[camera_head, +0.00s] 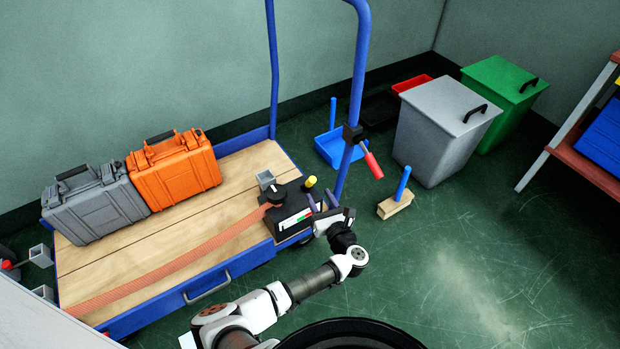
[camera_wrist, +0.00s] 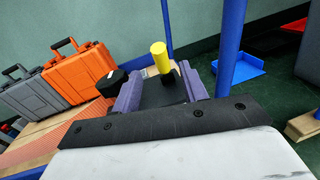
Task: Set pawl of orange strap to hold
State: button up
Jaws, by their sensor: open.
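The orange strap (camera_head: 180,264) runs across the wooden deck of a blue cart to a black ratchet box (camera_head: 290,208) at the deck's right end. A dark round knob (camera_head: 276,193) sits on the box's left side. A small yellow-topped lever (camera_head: 311,181), possibly the pawl, stands up at its right. My gripper (camera_head: 322,203) is open beside the box's right side. In the wrist view, the yellow lever (camera_wrist: 161,58) shows beyond and between the two purple fingers of my gripper (camera_wrist: 160,88). I cannot tell whether the fingers touch anything.
A grey case (camera_head: 95,205) and an orange case (camera_head: 174,172) stand on the cart deck. The cart's blue upright with a red handle (camera_head: 373,165) rises behind my gripper. A wooden block with a blue peg (camera_head: 395,205) and a grey bin (camera_head: 440,135) stand on the floor at right.

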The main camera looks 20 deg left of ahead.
aim_at(311, 182)
jog(key=b+x, duration=0.1)
jog(key=x, duration=0.8)
jog(key=shift+w+b, duration=0.1)
jog(key=shift+b, duration=0.25)
grip_shut()
